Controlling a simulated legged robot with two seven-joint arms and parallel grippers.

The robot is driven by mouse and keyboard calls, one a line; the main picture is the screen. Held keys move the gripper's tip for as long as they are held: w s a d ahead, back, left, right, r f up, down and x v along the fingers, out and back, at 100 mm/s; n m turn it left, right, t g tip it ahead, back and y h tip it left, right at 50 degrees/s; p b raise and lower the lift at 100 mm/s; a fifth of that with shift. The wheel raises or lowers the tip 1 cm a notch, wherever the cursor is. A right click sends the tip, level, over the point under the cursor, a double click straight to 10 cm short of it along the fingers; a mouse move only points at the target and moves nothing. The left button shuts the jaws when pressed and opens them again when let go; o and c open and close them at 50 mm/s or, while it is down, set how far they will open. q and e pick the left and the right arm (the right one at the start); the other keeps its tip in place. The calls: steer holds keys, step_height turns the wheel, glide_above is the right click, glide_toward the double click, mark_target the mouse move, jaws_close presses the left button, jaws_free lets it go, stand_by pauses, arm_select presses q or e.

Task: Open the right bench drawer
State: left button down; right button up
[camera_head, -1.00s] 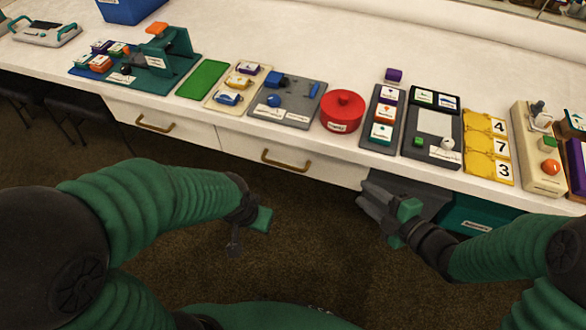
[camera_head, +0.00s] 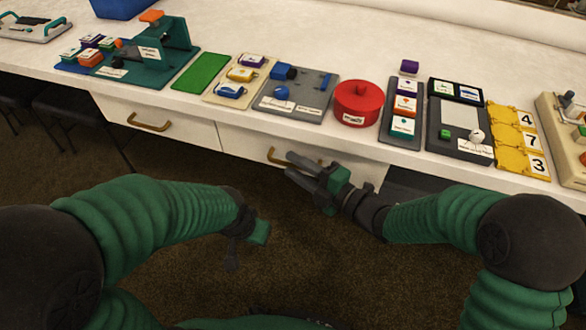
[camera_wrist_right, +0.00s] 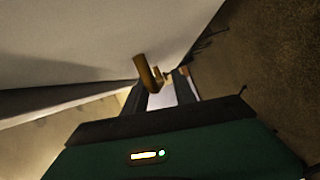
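The right bench drawer (camera_head: 240,143) has a white front with a brass handle and sits shut under the bench top. Its handle (camera_head: 279,157) is partly hidden behind my right gripper in the head view. My right gripper (camera_head: 292,167) is just in front of the handle, its two dark fingers apart. In the right wrist view the brass handle (camera_wrist_right: 148,72) lies just beyond the open fingertips (camera_wrist_right: 161,86); I cannot tell whether they touch it. My left gripper (camera_head: 240,252) hangs low, away from the bench, its fingers dark and unclear.
The left bench drawer (camera_head: 190,131) is shut, with its own brass handle (camera_head: 149,122). The bench top holds a red round box (camera_head: 358,103), a green mat (camera_head: 200,72) and several trays near its front edge. Open floor (camera_head: 170,165) lies before the bench.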

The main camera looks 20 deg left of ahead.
steer(key=shift+w, duration=0.15)
steer(key=shift+a, duration=0.45)
steer(key=c, duration=0.5)
jaws_close()
steer(key=shift+d, duration=0.15)
